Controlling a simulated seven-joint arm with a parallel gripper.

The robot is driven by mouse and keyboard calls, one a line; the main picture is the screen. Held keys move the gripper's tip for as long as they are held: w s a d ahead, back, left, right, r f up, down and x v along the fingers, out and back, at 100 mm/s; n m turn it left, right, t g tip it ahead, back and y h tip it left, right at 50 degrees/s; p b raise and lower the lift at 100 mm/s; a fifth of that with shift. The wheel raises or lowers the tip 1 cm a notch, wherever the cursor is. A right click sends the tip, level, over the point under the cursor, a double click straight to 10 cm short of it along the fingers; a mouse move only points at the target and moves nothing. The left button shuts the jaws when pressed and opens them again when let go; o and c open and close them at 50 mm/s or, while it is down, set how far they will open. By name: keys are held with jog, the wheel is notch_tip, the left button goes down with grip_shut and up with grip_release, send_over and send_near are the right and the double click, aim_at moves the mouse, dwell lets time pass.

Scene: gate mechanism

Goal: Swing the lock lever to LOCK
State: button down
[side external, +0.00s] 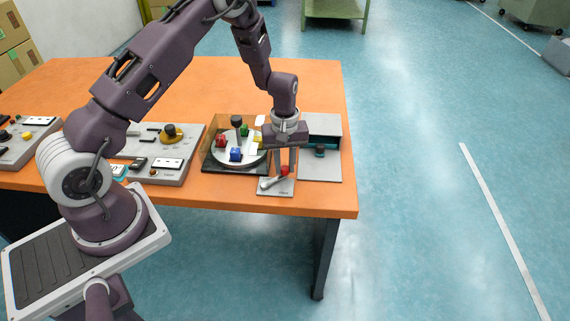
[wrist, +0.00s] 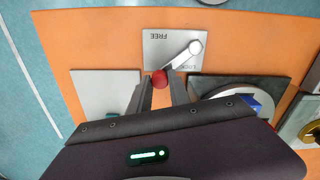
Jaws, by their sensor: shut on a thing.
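The lock lever (wrist: 180,57) is a pale arm on a grey plate (wrist: 153,50) marked FREE and LOCK. Its round pivot is at the plate's right in the wrist view, and the arm slants down-left between the two marks to a red knob (wrist: 159,78). My gripper (side external: 283,173) points down over the plate. Its two fingers stand on either side of the red knob, shut on it. In the side view the red knob (side external: 285,170) is partly hidden by the fingers; the lever's pale pivot end shows in front of them.
A turntable (side external: 225,155) with coloured blocks and an upright black-topped post stands close left of the plate. A grey box unit (side external: 322,165) is just right. The table's front edge is near.

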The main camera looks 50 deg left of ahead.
aim_at(285, 167)
jog(key=c, duration=1.2)
grip_release()
notch_tip(285, 167, up, 7)
jog(key=shift+r, duration=0.2)
jog(key=s+d+r+m+t, duration=0.1)
jog(key=s+d+r+m, duration=0.15)
jog(key=r, duration=0.35)
jog(key=s+d+r+m+t, duration=0.1)
jog(key=s+r, duration=0.2)
jog(key=r, duration=0.4)
jog(key=s+d+r+m+t, duration=0.1)
jog(key=s+d+r+m, duration=0.15)
jog(key=r, duration=0.35)
jog(key=s+d+r+m+t, duration=0.1)
jog(key=s+r+m, duration=0.1)
jog(key=s, duration=0.7)
jog(key=s+d+r+m+t, duration=0.1)
jog(key=s+r+m, duration=0.2)
jog(key=s, duration=0.7)
jog(key=shift+d+r+m+t, duration=0.15)
jog(key=shift+r+m+t, duration=0.15)
jog(key=shift+r+m, duration=0.1)
